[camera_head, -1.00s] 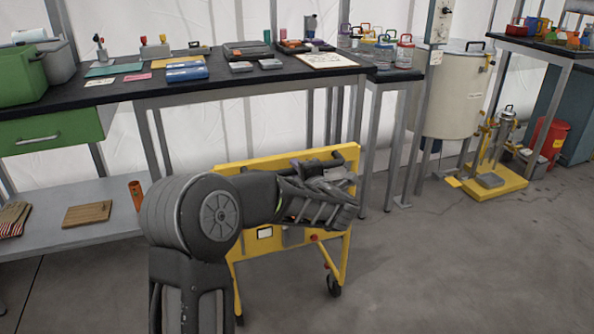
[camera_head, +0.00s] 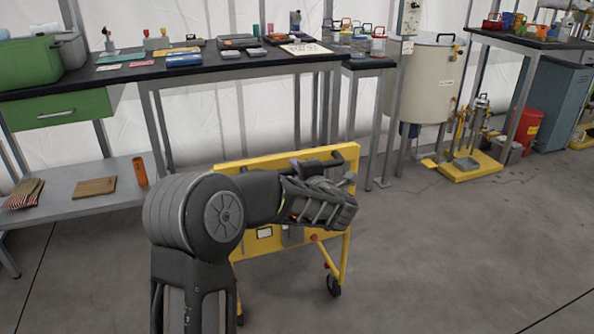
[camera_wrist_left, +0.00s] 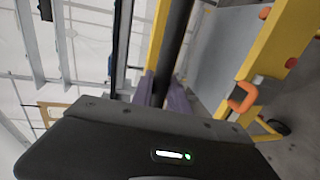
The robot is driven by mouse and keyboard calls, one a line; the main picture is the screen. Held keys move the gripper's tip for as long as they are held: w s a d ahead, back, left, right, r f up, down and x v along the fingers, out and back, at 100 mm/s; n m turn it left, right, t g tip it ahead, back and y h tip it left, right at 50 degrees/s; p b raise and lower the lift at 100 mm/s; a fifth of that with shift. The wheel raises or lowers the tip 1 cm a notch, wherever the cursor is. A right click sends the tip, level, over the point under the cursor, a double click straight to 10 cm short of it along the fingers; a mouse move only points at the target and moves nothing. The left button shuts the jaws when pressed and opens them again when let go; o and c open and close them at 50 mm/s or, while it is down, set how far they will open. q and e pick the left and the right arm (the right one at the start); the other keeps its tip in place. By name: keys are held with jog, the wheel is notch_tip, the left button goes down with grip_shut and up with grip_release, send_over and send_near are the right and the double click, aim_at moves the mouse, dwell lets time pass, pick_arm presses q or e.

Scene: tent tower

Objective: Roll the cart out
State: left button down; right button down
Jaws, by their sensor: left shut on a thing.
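The yellow cart (camera_head: 340,262) stands on the grey floor in front of the workbench, with a dark handle bar along its top and a black caster at its lower right. My left gripper (camera_head: 318,168) reaches over the cart's top and is shut on the cart's dark handle bar. My forearm hides much of the cart's left and middle. The left wrist view shows the dark bar (camera_wrist_left: 176,45) running between the fingers, beside the cart's yellow frame (camera_wrist_left: 272,50) and an orange clip (camera_wrist_left: 243,97). My right gripper is not in view.
The black-topped workbench (camera_head: 120,78) with tools and a green bin (camera_head: 28,62) stands behind. A large pale drum (camera_head: 425,80) and a yellow platform (camera_head: 470,168) are at the back right. Open floor (camera_head: 450,260) lies to the right and front.

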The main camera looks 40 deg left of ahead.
pick_arm(q)
jog(key=shift+d+f, duration=0.1)
jog(key=c, duration=1.3)
grip_release()
jog(key=p+v, duration=0.1)
jog(key=v, duration=0.6)
jog(key=shift+s+d, duration=0.25)
